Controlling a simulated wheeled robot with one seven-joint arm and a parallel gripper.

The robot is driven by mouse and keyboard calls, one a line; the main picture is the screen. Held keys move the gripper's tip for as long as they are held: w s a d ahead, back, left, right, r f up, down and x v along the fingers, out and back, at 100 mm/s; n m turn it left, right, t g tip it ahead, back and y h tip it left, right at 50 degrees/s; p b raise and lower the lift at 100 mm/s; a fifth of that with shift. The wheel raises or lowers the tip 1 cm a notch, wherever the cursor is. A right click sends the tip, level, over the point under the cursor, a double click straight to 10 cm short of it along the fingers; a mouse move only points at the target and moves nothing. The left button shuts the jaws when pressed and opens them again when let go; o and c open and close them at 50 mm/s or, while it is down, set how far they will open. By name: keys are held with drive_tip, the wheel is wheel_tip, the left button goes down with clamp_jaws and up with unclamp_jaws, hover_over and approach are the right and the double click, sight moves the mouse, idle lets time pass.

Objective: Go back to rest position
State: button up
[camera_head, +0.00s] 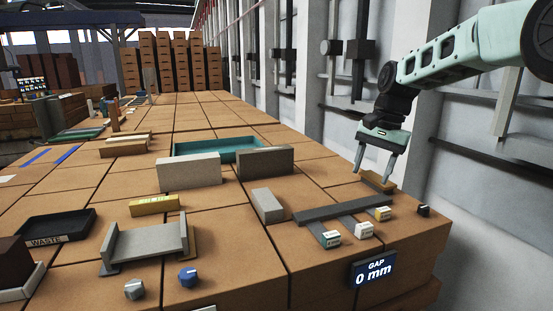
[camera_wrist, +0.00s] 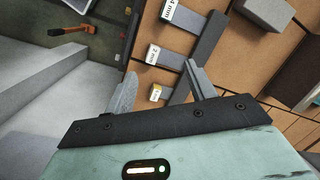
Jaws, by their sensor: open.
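My gripper (camera_head: 377,161) hangs from my pale green arm at the right, above the right edge of the brick-like table (camera_head: 225,215). Its two grey fingers are spread apart with nothing between them. In the wrist view my gripper (camera_wrist: 157,80) also shows open and empty. A small brown block (camera_head: 378,182) lies on the table close below the fingertips in the head view. I cannot tell whether the fingers touch it.
A dark rack with labelled tabs (camera_head: 345,208) lies near the front right, beside a "GAP 0 mm" display (camera_head: 373,271). Grey blocks (camera_head: 190,172), a teal tray (camera_head: 218,149), a grey channel (camera_head: 147,244) and a black WASTE tray (camera_head: 55,225) stand further left. A wall borders the right side.

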drive_tip(key=s+a+f+n+b, duration=0.15)
drive_tip(key=s+a+n, duration=0.35)
drive_tip(key=s, duration=0.5)
drive_tip(key=s+a+f+n, duration=0.25)
drive_tip(key=s+a, duration=0.35)
drive_tip(key=s, duration=0.3)
drive_tip(key=s+d+f+n, duration=0.1)
drive_tip(key=s+f+n, duration=0.2)
drive_tip(key=s, duration=0.7)
drive_tip(key=s+d+f+n+h+b, duration=0.1)
drive_tip(key=s+f+n, duration=0.3)
drive_tip(key=s, duration=0.6)
drive_tip(key=shift+s+f, duration=0.25)
drive_tip(key=shift+f, duration=0.25)
